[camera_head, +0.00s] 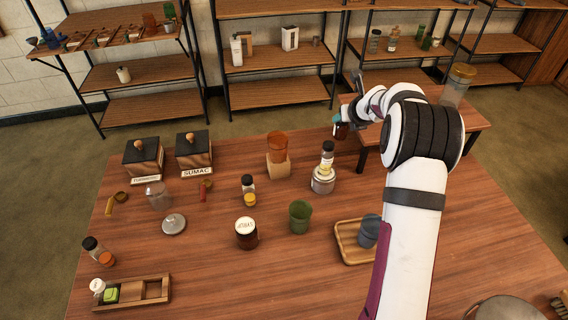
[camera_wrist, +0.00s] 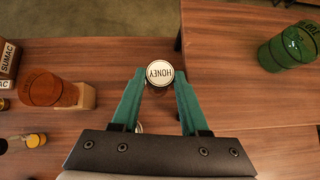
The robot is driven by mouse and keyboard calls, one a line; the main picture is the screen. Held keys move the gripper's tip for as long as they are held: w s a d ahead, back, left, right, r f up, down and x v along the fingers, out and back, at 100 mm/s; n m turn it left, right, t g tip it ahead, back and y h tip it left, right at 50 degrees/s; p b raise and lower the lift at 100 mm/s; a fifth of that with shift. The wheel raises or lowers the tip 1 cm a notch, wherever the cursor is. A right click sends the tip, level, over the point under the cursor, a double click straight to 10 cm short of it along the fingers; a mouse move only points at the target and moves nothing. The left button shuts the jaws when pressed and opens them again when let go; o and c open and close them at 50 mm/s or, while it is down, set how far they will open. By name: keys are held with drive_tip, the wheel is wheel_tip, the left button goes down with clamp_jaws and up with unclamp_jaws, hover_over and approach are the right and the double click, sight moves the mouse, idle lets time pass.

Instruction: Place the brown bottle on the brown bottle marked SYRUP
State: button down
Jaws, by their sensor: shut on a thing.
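My gripper (camera_wrist: 160,92) has teal fingers and is shut on a dark brown bottle (camera_head: 341,131) with a white lid marked HONEY (camera_wrist: 160,72). In the head view it holds this bottle near the far edge of the table, in front of the side table; my arm hides much of the gripper. A dark brown jar (camera_head: 246,238) with a white, lettered lid stands upright near the middle of the table, apart from the gripper. Its lettering is too small to read surely. I cannot make out the word SYRUP anywhere.
An orange cup on a wooden block (camera_head: 278,168) and a dark bottle (camera_head: 327,155) on a pale jar stand near the gripper. A green cup (camera_head: 300,217) and wooden tray (camera_head: 346,250) are closer. The side table (camera_head: 474,118) holds a lidded glass jar (camera_head: 457,86).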

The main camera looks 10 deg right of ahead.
wheel_tip(320, 180, up, 14)
drive_tip(key=s+a+n+g+y, duration=0.45)
drive_tip(key=s+a+n, duration=0.45)
drive_tip(key=s, duration=0.3)
drive_tip(key=s+a+n+g+y, duration=0.3)
drive_tip(key=s+a+n+y, duration=0.2)
drive_tip(key=s+a+n, duration=0.6)
drive_tip(key=a+f+m, duration=0.1)
drive_tip(key=a+f, duration=0.2)
drive_tip(key=f, duration=0.2)
drive_tip(key=w+a+f+m, duration=0.1)
drive_tip(key=a+f, duration=0.2)
drive_tip(key=f, duration=0.3)
drive_tip(key=a+f, duration=0.2)
drive_tip(key=f, duration=0.3)
drive_tip(key=shift+w+a+f+m, duration=0.25)
drive_tip(key=shift+w+a+m, duration=0.15)
drive_tip(key=shift+c, duration=2.1)
unclamp_jaws()
